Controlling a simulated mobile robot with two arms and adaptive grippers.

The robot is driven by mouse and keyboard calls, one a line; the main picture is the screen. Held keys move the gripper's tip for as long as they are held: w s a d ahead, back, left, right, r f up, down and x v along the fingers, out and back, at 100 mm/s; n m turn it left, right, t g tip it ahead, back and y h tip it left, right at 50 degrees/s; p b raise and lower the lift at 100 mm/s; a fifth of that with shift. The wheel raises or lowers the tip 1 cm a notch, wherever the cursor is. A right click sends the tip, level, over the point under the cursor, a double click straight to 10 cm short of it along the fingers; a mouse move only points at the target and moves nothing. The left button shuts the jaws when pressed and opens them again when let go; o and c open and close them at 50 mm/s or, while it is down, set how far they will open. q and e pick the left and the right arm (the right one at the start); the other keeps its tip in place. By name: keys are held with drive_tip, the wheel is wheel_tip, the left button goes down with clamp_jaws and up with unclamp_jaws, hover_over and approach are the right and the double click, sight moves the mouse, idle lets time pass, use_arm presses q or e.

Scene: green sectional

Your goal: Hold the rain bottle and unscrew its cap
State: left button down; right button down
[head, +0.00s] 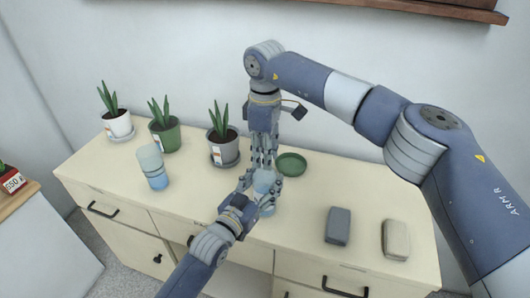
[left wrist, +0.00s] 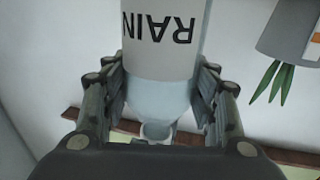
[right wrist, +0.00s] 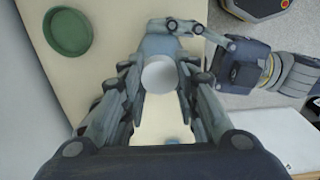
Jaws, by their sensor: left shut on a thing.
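The rain bottle (head: 268,205), pale blue with a white band lettered RAIN, stands upright over the cabinet top. It fills the left wrist view (left wrist: 160,60) upside down. My left gripper (head: 254,193) is shut on it from the side. My right gripper (head: 264,165) points straight down over the bottle's top. In the right wrist view, the round white cap (right wrist: 159,75) lies between its fingers (right wrist: 160,85), with narrow gaps at the sides; this gripper looks open. The fingers hide much of the bottle's top in the head view.
Potted plants (head: 165,135) line the back. A green dish (head: 291,164) is behind my right gripper. A grey block (head: 338,226) and a beige block (head: 396,240) sit at right.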

drive_tip(key=n, duration=0.9)
drive_tip(key=shift+n, duration=0.3)
drive_tip(key=n, duration=0.4)
drive_tip(key=shift+n, duration=0.3)
drive_tip(key=n, duration=0.4)
drive_tip(key=shift+r+n, duration=0.1)
drive_tip(key=shift+n, duration=0.3)
drive_tip(key=n, duration=0.7)
drive_tip(key=shift+n, duration=0.3)
drive_tip(key=n, duration=0.9)
drive_tip(key=shift+w, duration=0.1)
drive_tip(key=n, duration=0.6)
drive_tip(key=shift+n, duration=0.3)
drive_tip(key=n, duration=1.1)
drive_tip(key=shift+r+n, duration=0.1)
drive_tip(key=shift+n, duration=0.3)
